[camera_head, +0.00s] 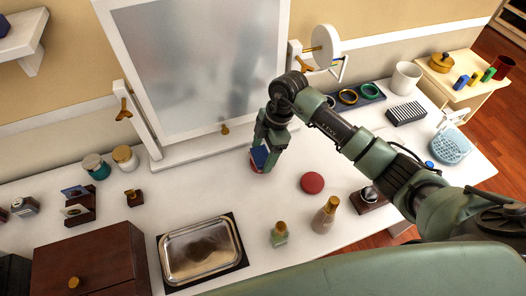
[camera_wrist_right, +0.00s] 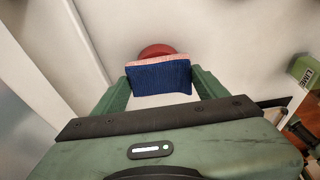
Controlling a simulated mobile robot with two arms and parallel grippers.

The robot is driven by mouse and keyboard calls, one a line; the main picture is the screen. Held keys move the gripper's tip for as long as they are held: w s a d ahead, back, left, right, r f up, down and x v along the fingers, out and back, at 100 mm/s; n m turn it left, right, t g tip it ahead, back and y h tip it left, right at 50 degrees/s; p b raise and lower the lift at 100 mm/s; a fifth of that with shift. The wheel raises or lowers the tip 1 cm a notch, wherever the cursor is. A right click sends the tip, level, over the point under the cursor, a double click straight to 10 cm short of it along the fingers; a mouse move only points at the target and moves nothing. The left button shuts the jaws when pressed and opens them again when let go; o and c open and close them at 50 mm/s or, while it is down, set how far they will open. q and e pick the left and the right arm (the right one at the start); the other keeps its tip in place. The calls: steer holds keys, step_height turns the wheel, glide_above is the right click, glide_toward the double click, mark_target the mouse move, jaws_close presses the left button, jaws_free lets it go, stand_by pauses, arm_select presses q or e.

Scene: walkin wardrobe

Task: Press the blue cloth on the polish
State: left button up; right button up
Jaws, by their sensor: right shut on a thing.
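My right gripper (camera_head: 262,152) points down at the white dresser top, in front of the mirror. It is shut on a blue cloth (camera_wrist_right: 160,75), a pad with a pinkish edge; the cloth shows as a small blue patch (camera_head: 260,156) in the head view. A red round thing (camera_wrist_right: 157,50), perhaps the polish, shows just beyond the cloth in the right wrist view, partly hidden by it. I cannot tell whether they touch. A flat red disc (camera_head: 312,183) lies apart, to the right of the gripper. My left gripper is not in view.
A framed mirror (camera_head: 200,60) stands behind the gripper. A metal tray (camera_head: 200,250), a small green bottle (camera_head: 279,234) and a tan bottle (camera_head: 325,216) stand nearer the front. Jars (camera_head: 125,158) stand to the left. The surface left of the gripper is fairly clear.

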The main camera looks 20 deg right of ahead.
mark_target(263, 154)
stand_by(0.3)
step_height(263, 154, up, 7)
steer(key=p, duration=0.7)
steer(key=shift+f, duration=0.1)
stand_by(0.7)
